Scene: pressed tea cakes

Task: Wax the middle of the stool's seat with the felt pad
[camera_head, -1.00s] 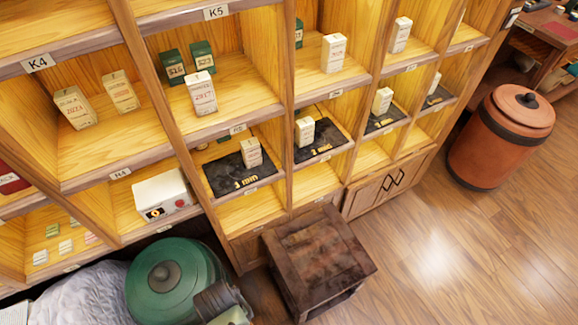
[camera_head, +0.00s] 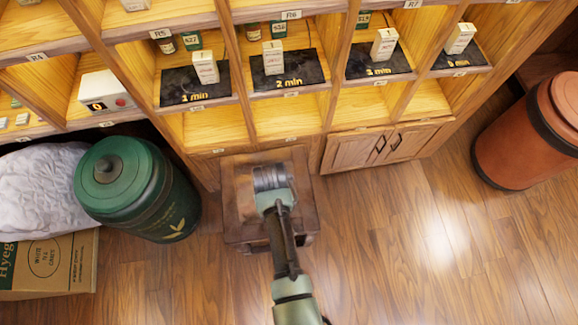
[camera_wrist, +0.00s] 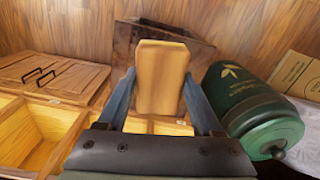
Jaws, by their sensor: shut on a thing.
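The stool (camera_head: 240,205) is a dark, worn wooden stool on the floor in front of the shelving. In the wrist view the stool (camera_wrist: 124,42) lies beyond the fingers, with its middle covered by the held piece. My gripper (camera_wrist: 160,92) is shut on a tan, flat piece, which I take to be the felt pad (camera_wrist: 163,65). In the head view my gripper (camera_head: 270,178) is over the stool's seat and hides part of it; the pad is hidden there. I cannot tell whether the pad touches the seat.
A green canister (camera_head: 140,195) stands close left of the stool, beside a grey-white sack (camera_head: 38,175) and a cardboard box (camera_head: 60,265). Shelving with small boxes and a low cupboard (camera_head: 350,153) stands behind. An orange barrel (camera_head: 530,135) is at right. Floor is clear right of the stool.

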